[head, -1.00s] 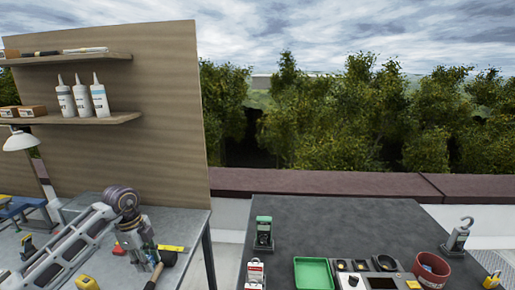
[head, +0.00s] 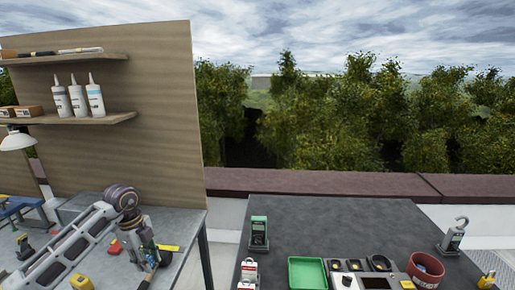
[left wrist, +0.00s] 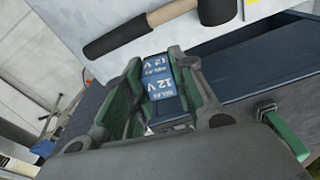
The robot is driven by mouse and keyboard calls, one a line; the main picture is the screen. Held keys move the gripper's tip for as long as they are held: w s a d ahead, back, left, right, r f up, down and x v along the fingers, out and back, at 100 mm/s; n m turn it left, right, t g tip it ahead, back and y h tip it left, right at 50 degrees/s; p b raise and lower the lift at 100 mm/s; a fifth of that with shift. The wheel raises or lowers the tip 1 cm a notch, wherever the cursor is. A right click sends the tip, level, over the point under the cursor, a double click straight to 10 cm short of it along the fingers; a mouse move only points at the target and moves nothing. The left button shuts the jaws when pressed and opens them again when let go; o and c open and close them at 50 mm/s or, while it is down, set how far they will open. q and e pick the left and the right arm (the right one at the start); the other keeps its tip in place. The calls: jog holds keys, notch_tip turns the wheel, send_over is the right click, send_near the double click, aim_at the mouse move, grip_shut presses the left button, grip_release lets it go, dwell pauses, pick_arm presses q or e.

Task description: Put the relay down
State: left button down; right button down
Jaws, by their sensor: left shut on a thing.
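The relay (left wrist: 160,88) is a small blue block with white "12 V RELAY" lettering, seen in the left wrist view. My left gripper (left wrist: 157,64) is shut on it, with a green-lined finger on each side. In the head view my left gripper (head: 150,260) points down over the right part of the grey left bench (head: 185,222). My right gripper is not in view.
A red item (head: 115,247) and a yellow item (head: 81,283) lie on the left bench. The dark right bench (head: 340,222) holds a green tray (head: 307,273) and a red pot (head: 426,270); its far part is clear.

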pick_arm(q)
jog(key=m, duration=0.4)
jog(key=shift+w+d+m, duration=0.1)
jog(key=shift+w+m, duration=0.05)
jog(key=shift+m, duration=0.25)
jog(key=m, duration=0.3)
jog(key=shift+w+m+g+y, duration=0.15)
jog(key=shift+m+g+y, duration=0.15)
jog(key=shift+m+g, duration=0.1)
jog(key=m, duration=0.3)
jog(key=shift+w+m, duration=0.25)
jog(key=shift+m, duration=0.15)
jog(key=s+d+f+n+t, duration=0.1)
jog(key=s+d+f+n, duration=0.2)
jog(key=n, duration=1.3)
jog(key=s+d+f+n+t, duration=0.1)
jog(key=s+d+f+n, duration=0.2)
jog(key=d+f+n, duration=0.5)
jog(key=d+n, duration=0.1)
jog(key=n, duration=0.8)
jog(key=shift+s+t+y, duration=0.2)
jog(key=shift+t+y, duration=0.1)
jog(key=shift+y, duration=0.1)
